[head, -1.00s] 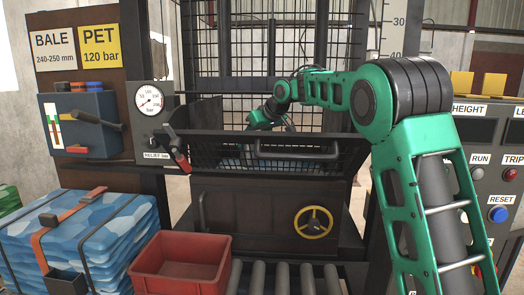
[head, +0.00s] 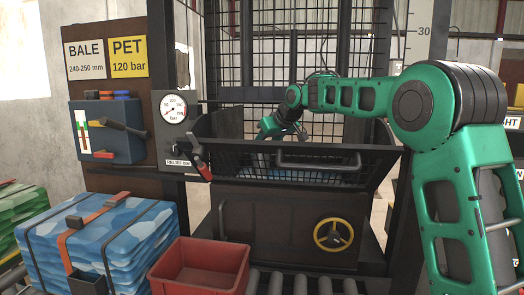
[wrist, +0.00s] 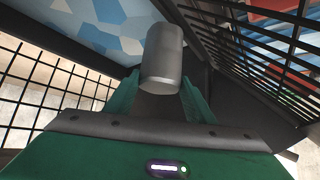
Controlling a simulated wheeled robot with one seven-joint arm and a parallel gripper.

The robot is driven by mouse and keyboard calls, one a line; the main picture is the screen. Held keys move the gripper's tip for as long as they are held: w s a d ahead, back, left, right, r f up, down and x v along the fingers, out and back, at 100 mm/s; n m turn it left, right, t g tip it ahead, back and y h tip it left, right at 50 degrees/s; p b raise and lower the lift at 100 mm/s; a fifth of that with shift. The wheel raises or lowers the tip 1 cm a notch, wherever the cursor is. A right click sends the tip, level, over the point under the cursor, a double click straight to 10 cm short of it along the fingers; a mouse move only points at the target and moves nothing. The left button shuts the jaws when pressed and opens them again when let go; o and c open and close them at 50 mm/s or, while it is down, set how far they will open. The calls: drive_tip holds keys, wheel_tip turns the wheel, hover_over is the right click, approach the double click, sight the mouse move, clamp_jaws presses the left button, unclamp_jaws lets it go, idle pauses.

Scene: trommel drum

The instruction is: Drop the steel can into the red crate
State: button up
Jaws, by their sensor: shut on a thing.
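The steel can (wrist: 163,58) is a plain grey cylinder in the wrist view, held between the two green fingers of my gripper (wrist: 160,88). My gripper is shut on it. In the head view my gripper (head: 272,128) is above and partly inside the dark mesh-fronted hopper, at its left half; the can cannot be made out there. The red crate (head: 187,284) stands low at the front, left of centre, below and to the left of my gripper. The visible part of its inside looks empty.
The hopper's mesh front (head: 300,165) with its bar handle lies between my gripper and the crate. A red-handled lever (head: 199,162) sticks out at its left. A blue bale (head: 105,245) stands left of the crate, rollers (head: 300,286) to its right.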

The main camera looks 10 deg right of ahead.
drive_tip(key=s+a+r, duration=0.1)
drive_tip(key=s+r, duration=0.2)
drive_tip(key=s, duration=0.1)
drive_tip(key=s+a+r, duration=0.1)
drive_tip(key=s+r, duration=0.2)
drive_tip(key=s, duration=0.1)
drive_tip(key=s+a+r, duration=0.2)
drive_tip(key=s+r, duration=0.1)
drive_tip(key=s, duration=0.1)
drive_tip(key=shift+s+r, duration=0.3)
drive_tip(key=shift+r, duration=0.1)
drive_tip(key=s+r, duration=0.2)
drive_tip(key=s+a+r, duration=0.1)
drive_tip(key=s+r, duration=0.1)
drive_tip(key=shift+s+a, duration=0.1)
drive_tip(key=shift+a, duration=0.1)
drive_tip(key=s+a+r, duration=0.3)
drive_tip(key=s, duration=0.6)
drive_tip(key=s+a+r, duration=0.3)
drive_tip(key=s, duration=0.7)
drive_tip(key=shift+r, duration=0.4)
drive_tip(key=shift+s+a, duration=0.15)
idle(1.5)
